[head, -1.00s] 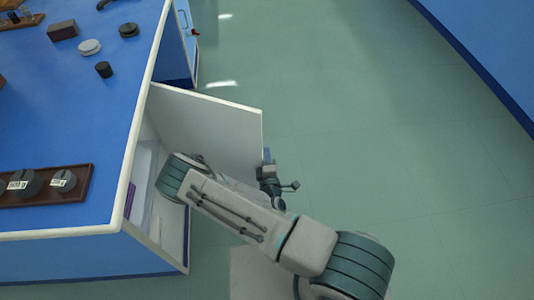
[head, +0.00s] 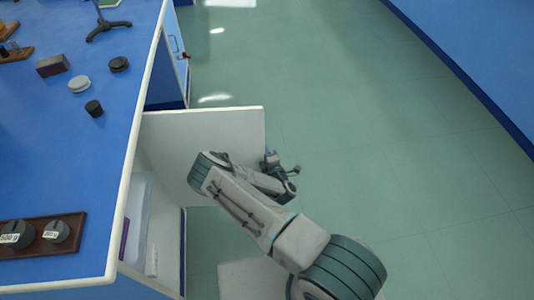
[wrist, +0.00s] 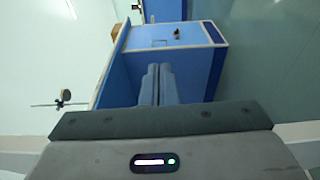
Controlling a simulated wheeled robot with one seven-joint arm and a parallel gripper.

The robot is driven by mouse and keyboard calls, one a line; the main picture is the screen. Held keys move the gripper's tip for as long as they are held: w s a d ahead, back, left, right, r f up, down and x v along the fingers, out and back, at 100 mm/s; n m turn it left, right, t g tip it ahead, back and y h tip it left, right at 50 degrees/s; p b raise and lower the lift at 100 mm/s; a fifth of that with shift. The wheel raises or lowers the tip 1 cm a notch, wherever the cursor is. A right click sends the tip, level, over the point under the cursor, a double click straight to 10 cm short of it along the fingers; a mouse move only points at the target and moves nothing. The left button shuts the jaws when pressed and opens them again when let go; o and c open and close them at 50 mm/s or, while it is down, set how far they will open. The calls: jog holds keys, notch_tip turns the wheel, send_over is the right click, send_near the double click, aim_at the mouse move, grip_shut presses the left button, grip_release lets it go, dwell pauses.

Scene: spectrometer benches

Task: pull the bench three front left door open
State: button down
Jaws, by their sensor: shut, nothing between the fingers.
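The door (head: 205,125) of the near bench (head: 60,120) stands wide open, its white inner face showing in the head view, about square to the bench side. The lower part of the door is partly hidden by my arm. My gripper (head: 270,158) is at the door's free right edge, outside the cabinet. Whether it touches the door cannot be told. In the wrist view the two fingers (wrist: 159,70) are shut together with nothing between them.
The open cabinet (head: 150,235) shows pale contents. Weights in a wooden rack (head: 40,235) and small items stand on the bench top. Another cabinet front with a handle (head: 177,45) lies beyond. Green floor (head: 400,180) is clear to the right, up to another blue bench (head: 480,60).

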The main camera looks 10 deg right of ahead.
jog(key=shift+w+a+r+n+y, duration=0.15)
jog(key=shift+w+a, duration=0.15)
jog(key=shift+a, duration=0.15)
jog(key=shift+w+a+n+y, duration=0.15)
jog(key=shift+w+a, duration=0.1)
jog(key=shift+a, duration=0.15)
jog(key=s+d+p, duration=0.2)
jog(key=d+p, duration=0.1)
jog(key=d, duration=0.8)
jog(key=shift+d, duration=0.3)
